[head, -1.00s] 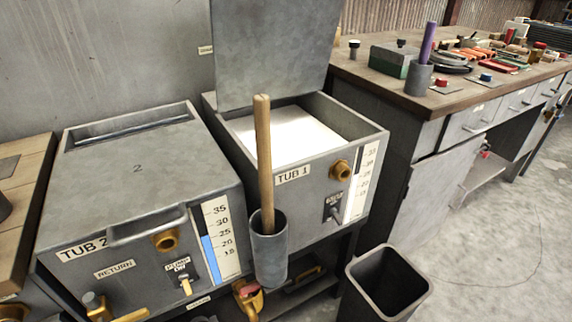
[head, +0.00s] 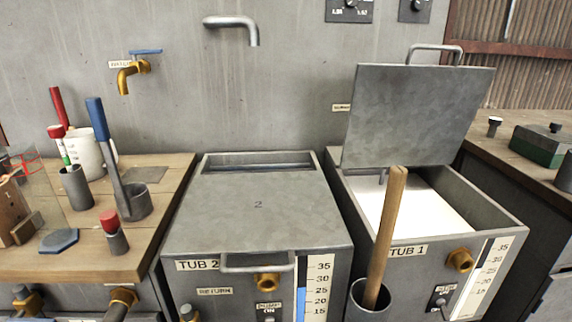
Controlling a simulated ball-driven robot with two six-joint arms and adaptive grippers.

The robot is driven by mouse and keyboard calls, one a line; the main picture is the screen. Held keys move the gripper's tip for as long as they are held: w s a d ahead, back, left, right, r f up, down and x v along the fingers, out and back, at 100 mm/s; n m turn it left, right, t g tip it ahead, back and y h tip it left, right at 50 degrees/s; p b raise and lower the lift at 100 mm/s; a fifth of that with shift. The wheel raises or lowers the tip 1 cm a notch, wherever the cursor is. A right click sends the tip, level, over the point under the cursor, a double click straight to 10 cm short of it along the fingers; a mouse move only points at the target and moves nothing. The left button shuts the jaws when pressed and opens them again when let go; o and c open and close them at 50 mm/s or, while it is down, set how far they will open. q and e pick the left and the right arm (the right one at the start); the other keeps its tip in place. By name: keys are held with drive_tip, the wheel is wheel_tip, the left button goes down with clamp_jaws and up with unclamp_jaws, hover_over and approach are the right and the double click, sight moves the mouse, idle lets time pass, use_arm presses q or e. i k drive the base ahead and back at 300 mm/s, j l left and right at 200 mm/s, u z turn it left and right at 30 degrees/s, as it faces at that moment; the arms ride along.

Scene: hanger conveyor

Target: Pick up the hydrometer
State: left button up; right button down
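I cannot say for sure which thing is the hydrometer. A thin white stem with a green band and a red top (head: 62,147) looks most like one. It stands slightly tilted in a small grey cup (head: 76,188) on the wooden bench at the left. Its lower part is hidden inside the cup. Neither of my grippers is in view.
Beside it stand a white jar (head: 90,155), a blue-handled tool (head: 103,130) in a grey holder and a red-capped item (head: 109,221). A clear panel (head: 40,190) is at the far left. Tub 2 (head: 255,215) is closed; Tub 1 (head: 490,215) is open with a wooden-handled tool (head: 385,235) before it.

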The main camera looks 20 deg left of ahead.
sight(56, 131)
drive_tip(key=u, duration=1.95)
